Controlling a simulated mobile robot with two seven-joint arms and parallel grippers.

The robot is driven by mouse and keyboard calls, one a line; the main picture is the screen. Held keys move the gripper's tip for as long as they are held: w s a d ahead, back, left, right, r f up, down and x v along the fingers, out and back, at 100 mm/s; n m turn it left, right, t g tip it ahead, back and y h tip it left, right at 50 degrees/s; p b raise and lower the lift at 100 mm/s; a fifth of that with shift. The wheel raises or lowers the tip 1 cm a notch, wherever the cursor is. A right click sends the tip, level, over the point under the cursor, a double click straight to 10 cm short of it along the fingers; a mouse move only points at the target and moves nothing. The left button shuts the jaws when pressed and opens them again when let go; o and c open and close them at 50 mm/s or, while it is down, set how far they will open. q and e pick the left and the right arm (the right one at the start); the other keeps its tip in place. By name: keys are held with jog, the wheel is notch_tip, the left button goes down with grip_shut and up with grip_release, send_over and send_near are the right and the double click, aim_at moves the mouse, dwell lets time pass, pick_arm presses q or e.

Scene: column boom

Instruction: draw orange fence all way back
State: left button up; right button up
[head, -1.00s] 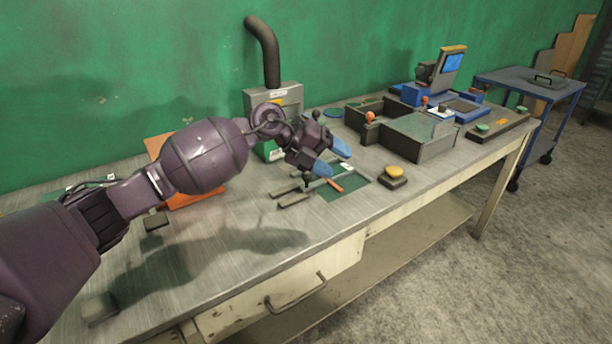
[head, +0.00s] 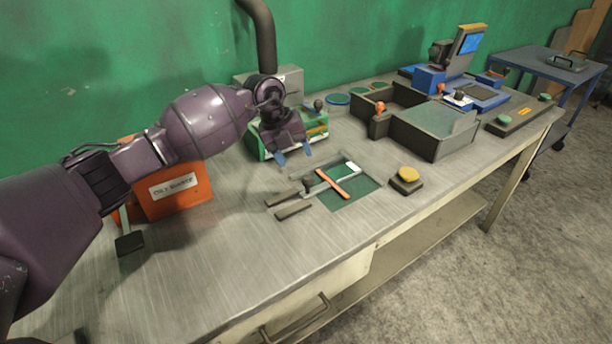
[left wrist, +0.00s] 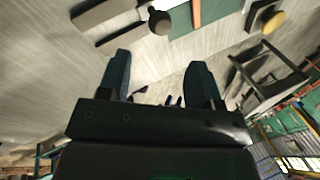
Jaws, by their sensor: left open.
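The orange fence (head: 333,184) is a thin bar lying at a slant across a green plate (head: 352,196) set in the bench. A dark round knob (head: 307,183) stands near grey rails at its left, and a white block (head: 351,168) sits near its far right. In the left wrist view the orange strip (left wrist: 197,14) and the knob (left wrist: 160,22) show at the top edge. My left gripper (head: 294,155) is open and empty, with blue fingertips pointing down, above the bench behind and left of the fence and apart from it. Its fingers (left wrist: 160,82) are spread in the left wrist view. My right gripper is not in view.
A yellow button (head: 408,175) on a dark base stands right of the plate. A green-and-grey machine (head: 315,127) with a pipe is behind my gripper. An orange box (head: 175,191) is at left, a dark bin (head: 434,131) at right.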

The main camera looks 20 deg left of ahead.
aim_at(305, 177)
pick_arm(q)
jog(key=b+x, duration=0.1)
jog(key=x, duration=0.8)
jog(key=shift+w+r, duration=0.1)
jog(key=shift+w, duration=0.05)
jog(key=shift+a, duration=0.1)
grip_shut()
